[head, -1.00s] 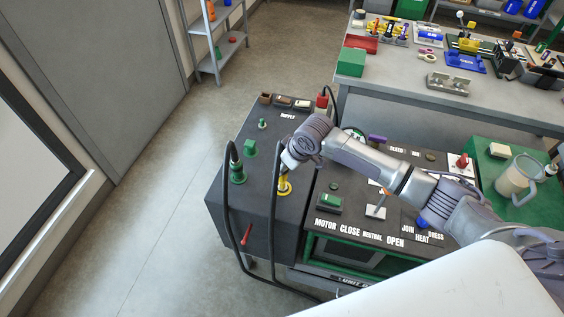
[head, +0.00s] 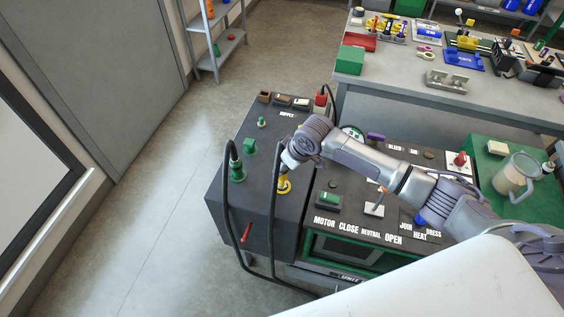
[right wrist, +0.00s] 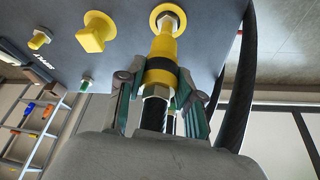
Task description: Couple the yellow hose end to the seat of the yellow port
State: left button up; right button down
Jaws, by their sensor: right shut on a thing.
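The yellow hose end (right wrist: 161,67) is in my right gripper (right wrist: 160,88), whose fingers are shut around it at the dark band and metal nut. In the head view my right gripper (head: 286,168) is over the yellow port (head: 284,186) on the dark cart top and hides most of the hose end. In the right wrist view the hose end's tip meets the metal fitting of the yellow port (right wrist: 167,20), in line with it. Whether it is fully seated I cannot tell. The black hose (head: 274,225) hangs down the cart's front. My left gripper is not in view.
A green hose end on a green port (head: 237,172) stands left of the yellow port. The control panel (head: 375,215) lies right, under my arm. Floor is free at left.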

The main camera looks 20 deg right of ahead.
jog(key=shift+f+b, duration=1.15)
jog(key=shift+f, duration=0.95)
jog(key=c, duration=0.8)
grip_release()
jog(key=shift+o, duration=0.6)
jog(key=v, duration=1.2)
jog(key=shift+w+r, duration=0.1)
